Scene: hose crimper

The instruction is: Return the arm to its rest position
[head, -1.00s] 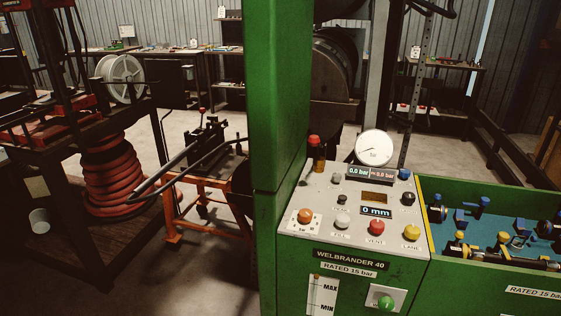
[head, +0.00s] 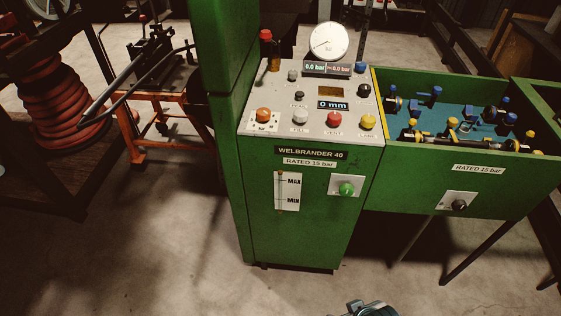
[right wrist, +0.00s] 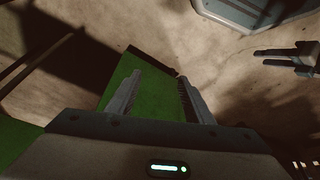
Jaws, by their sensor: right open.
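My right gripper (right wrist: 158,82) is open and empty in the right wrist view. Its two fingers are apart, with the green side of the machine and bare floor behind them. A grey part of my own body (head: 366,309) just enters the bottom edge of the head view, in front of the machine; no fingers show there. A grey jaw-like shape at the right edge of the right wrist view looks like my left gripper (right wrist: 285,57); it is too dark to tell its opening. The green crimper (head: 310,228) stands apart from my parts in the head view.
The control panel (head: 284,108) has coloured buttons, a round gauge (head: 329,42) and a 0 mm display (head: 333,105). A green tray (head: 420,185) with fittings adjoins it at right. An orange stand (head: 133,130) is at left. Floor in front of the machine is clear.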

